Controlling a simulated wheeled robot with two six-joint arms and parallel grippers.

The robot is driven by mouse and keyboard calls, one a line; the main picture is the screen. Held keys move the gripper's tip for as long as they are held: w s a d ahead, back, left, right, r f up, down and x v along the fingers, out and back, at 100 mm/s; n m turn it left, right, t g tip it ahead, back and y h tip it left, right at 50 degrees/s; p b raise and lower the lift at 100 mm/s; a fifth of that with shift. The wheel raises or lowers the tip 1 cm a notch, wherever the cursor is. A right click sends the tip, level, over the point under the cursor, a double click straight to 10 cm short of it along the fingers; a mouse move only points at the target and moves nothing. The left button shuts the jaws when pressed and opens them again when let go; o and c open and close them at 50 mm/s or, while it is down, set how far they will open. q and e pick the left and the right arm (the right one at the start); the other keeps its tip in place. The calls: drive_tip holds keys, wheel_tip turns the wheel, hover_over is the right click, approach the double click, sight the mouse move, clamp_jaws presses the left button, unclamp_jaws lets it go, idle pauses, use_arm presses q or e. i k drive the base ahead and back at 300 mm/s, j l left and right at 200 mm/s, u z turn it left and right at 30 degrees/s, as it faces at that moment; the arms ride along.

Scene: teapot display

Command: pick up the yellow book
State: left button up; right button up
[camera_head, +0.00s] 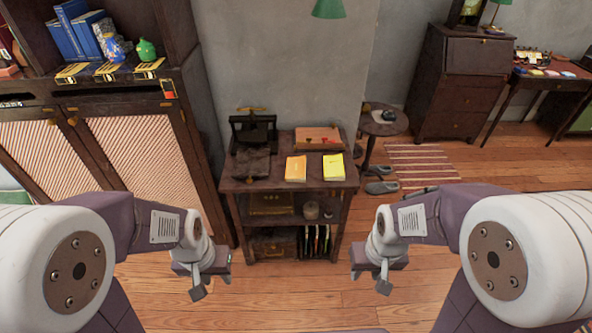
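A bright yellow book (334,167) lies flat on the top of a small dark wooden shelf unit (244,185), near its right side. An orange-yellow book (295,168) lies just left of it, with a narrow gap between them. My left gripper (207,279) is in front of and below the shelf top, to its left. My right gripper (373,276) is in front of and below it, to the right. Both grippers are apart from the books and nothing shows in them. How far their fingers are open cannot be made out.
A black typewriter-like machine (252,140) stands on the shelf top at left, a wooden box (318,138) behind the books. A tall cabinet (150,150) stands left. A round side table (384,120) and slippers (382,187) are at right. Wooden floor (300,300) is clear in front.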

sight(333, 165)
drive_tip(key=i+z, duration=0.4)
drive_tip(key=i+j+z, duration=0.1)
drive_tip(key=i+z, duration=0.25)
drive_tip(key=i+j+z, duration=0.15)
drive_tip(key=z, duration=0.25)
drive_tip(key=i+j, duration=0.05)
